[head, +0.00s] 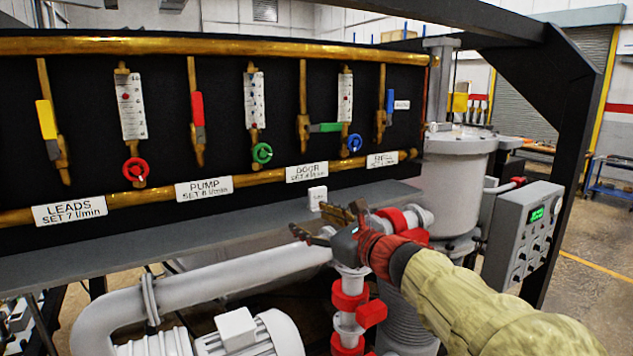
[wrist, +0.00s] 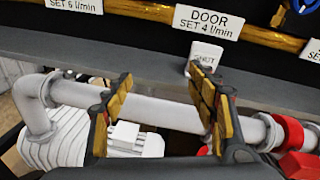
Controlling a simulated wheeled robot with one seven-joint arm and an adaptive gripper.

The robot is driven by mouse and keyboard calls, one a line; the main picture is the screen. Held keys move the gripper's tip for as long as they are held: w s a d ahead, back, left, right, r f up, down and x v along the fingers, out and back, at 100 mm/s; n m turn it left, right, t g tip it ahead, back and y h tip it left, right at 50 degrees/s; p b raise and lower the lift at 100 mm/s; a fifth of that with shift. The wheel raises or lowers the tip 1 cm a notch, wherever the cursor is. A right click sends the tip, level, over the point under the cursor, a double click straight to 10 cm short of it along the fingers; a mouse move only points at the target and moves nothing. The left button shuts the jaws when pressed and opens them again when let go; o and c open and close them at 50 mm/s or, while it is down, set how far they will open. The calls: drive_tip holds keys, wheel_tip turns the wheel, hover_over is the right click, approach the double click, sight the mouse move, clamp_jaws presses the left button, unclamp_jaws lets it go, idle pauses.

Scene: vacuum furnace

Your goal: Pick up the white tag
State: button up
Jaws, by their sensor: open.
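The white tag (head: 317,197) is a small upright plate on the grey ledge, below the DOOR label. In the wrist view the tag (wrist: 206,53) reads SHUT, and its lower edge is close to the tip of the right finger in the picture. My gripper (head: 328,221) is open and empty, in front of the ledge and below the tag in the head view. In the wrist view my gripper (wrist: 163,92) has its fingers wide apart, with the tag beyond them and right of the middle of the gap. Whether a finger touches the tag is not clear.
The grey ledge (head: 215,226) runs below the black panel with brass pipes, valves and labels such as the DOOR label (head: 307,172). A grey pipe (head: 235,277) and red-flanged fittings (head: 350,295) lie below my gripper. A control box (head: 523,237) stands at the right.

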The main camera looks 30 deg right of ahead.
sight(319, 194)
drive_tip(key=w+d+r+m+t+h, duration=0.1)
drive_tip(key=d+r+m+h, duration=0.15)
drive_tip(key=d+m, duration=0.2)
drive_tip(key=shift+n+y, duration=0.35)
drive_tip(key=shift+n, duration=0.1)
drive_tip(key=w, duration=0.2)
drive_tip(key=w+p, duration=0.1)
drive_tip(key=w, duration=0.2)
drive_tip(key=w+d+p, duration=0.1)
drive_tip(key=w, duration=0.2)
drive_tip(key=shift+d, duration=0.1)
drive_tip(key=shift+s+r, duration=0.1)
drive_tip(key=c, duration=0.3)
drive_tip(key=c, duration=0.8)
drive_tip(key=shift+o, duration=0.2)
